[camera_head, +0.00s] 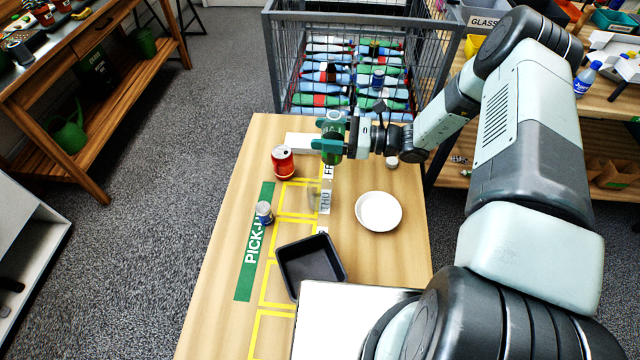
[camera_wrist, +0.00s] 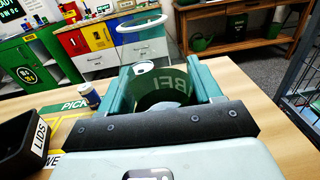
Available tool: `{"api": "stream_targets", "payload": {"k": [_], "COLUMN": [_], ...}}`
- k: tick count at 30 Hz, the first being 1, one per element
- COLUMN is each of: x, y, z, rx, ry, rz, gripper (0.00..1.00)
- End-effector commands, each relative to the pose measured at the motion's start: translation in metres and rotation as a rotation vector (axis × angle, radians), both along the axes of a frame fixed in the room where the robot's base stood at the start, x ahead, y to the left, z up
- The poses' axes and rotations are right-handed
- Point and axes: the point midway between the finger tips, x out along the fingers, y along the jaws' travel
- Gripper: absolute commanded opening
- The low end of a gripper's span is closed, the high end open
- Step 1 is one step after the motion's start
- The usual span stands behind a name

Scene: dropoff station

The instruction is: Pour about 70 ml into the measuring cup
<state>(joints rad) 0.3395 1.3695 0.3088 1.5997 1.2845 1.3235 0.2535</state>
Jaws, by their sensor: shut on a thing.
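My gripper (camera_head: 330,134) is shut on a clear vessel with a green label (camera_wrist: 165,95), above the far part of the table. In the wrist view the vessel stands between the green fingers (camera_wrist: 165,88). Its pale round rim (camera_wrist: 141,22) is above them, and it looks roughly upright. I cannot make out any liquid level in it. A small clear vessel (camera_head: 314,199), perhaps the measuring cup, stands on the yellow-marked strip, nearer than my gripper and apart from it. It is faint, and its contents and markings cannot be read.
A red can (camera_head: 283,161) stands left of my gripper. A small blue-and-silver can (camera_head: 264,212), a black tray (camera_head: 297,287) and a white bowl (camera_head: 379,212) are nearer. A wire cage of bottles (camera_head: 268,60) stands beyond the table. The table's near right part (camera_head: 390,262) is clear.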

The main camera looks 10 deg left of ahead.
Motion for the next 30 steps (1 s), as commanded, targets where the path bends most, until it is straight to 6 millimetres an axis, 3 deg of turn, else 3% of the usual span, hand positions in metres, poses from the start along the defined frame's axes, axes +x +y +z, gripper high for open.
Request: {"api": "stream_targets", "payload": {"k": [9, 21, 30], "x": [-0.019, -0.020, -0.022], "y": [0.003, 0.002, 0.003], "z": [-0.019, -0.019, -0.018], "rx": [0.001, -0.004, -0.033], "ry": [-0.001, -0.016, -0.130], "rz": [0.128, 0.129, 0.129], "gripper": [0.26, 0.26, 0.26]}}
